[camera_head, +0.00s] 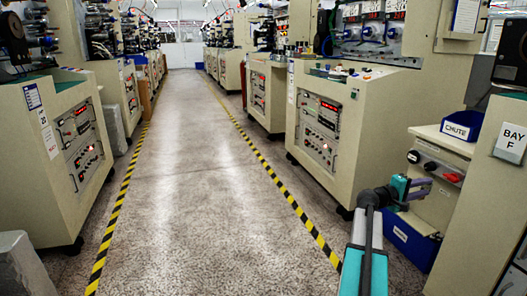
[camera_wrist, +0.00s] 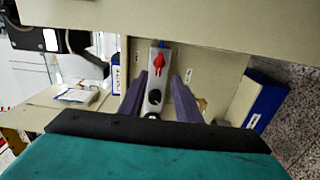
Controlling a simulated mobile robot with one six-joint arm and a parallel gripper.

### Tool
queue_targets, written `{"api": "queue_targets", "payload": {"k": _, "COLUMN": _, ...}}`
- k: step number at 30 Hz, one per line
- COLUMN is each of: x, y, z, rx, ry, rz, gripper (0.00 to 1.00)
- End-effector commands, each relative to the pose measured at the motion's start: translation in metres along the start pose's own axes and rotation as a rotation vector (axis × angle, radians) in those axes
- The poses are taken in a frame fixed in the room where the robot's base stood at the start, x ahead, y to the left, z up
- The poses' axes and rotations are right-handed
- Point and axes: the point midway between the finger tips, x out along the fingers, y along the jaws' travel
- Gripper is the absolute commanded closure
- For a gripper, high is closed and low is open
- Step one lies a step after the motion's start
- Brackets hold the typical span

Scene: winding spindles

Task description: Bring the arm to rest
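My arm reaches forward at the lower right of the head view. My gripper (camera_head: 428,188) is in front of a beige winding station (camera_head: 441,208) with a red knob (camera_head: 453,177) and black knobs. In the wrist view my gripper (camera_wrist: 159,82) has two dark purple-grey fingers standing apart. Between them I see a grey panel with a red knob (camera_wrist: 159,60) and a black knob (camera_wrist: 155,97). Nothing is held between the fingers. I cannot tell how far the fingertips are from the panel.
A blue bin labelled CHUTE (camera_head: 462,126) tops the station; another blue bin (camera_head: 411,240) sits low beside my arm. A beige post marked BAY F (camera_head: 480,210) stands close at right. The aisle floor (camera_head: 205,200) between the striped lines is clear.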

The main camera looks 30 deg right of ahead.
Motion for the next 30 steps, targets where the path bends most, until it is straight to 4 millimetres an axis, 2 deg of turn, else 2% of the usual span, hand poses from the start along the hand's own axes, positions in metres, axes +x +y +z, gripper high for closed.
{"api": "queue_targets", "payload": {"k": 5, "x": -0.012, "y": 0.010, "z": -0.016, "rx": -0.001, "ry": 0.024, "rz": -0.002, "gripper": 0.70}}
{"api": "queue_targets", "payload": {"k": 11, "x": -0.050, "y": 0.007, "z": -0.059, "rx": -0.030, "ry": 0.091, "rz": -0.023, "gripper": 0.70}}
{"api": "queue_targets", "payload": {"k": 15, "x": -0.088, "y": -0.006, "z": -0.093, "rx": -0.066, "ry": 0.153, "rz": -0.047, "gripper": 0.70}}
{"api": "queue_targets", "payload": {"k": 21, "x": -0.149, "y": -0.035, "z": -0.131, "rx": -0.116, "ry": 0.240, "rz": -0.097, "gripper": 0.70}}
{"api": "queue_targets", "payload": {"k": 27, "x": -0.216, "y": -0.071, "z": -0.154, "rx": -0.156, "ry": 0.318, "rz": -0.176, "gripper": 0.70}}
{"api": "queue_targets", "payload": {"k": 30, "x": -0.250, "y": -0.091, "z": -0.160, "rx": -0.175, "ry": 0.350, "rz": -0.224, "gripper": 0.70}}
